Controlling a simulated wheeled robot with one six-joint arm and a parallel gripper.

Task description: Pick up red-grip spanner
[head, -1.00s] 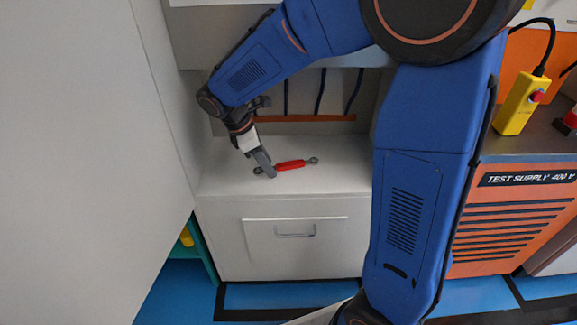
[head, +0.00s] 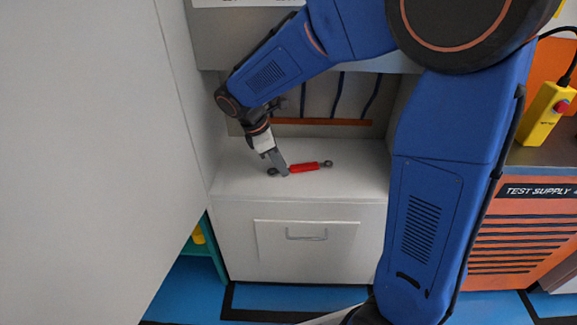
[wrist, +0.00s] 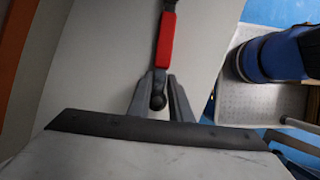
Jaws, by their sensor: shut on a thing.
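The red-grip spanner (head: 305,168) lies over the white cabinet top, with its red grip in the middle and a grey ring-like end on each side. My gripper (head: 283,171) points down at the spanner's left part, just left of the red grip. In the wrist view the spanner's red grip (wrist: 165,40) runs up from between the two grey fingers of my gripper (wrist: 158,100). The fingers are shut on the spanner near its dark round end. I cannot tell whether the spanner touches the surface or is slightly raised.
The white cabinet (head: 245,190) has a drawer handle in front. A tall pale panel (head: 80,150) stands close on the left. Dark cables (head: 338,95) hang behind, above an orange strip. An orange test supply unit (head: 520,225) and a yellow pendant (head: 545,115) are at the right.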

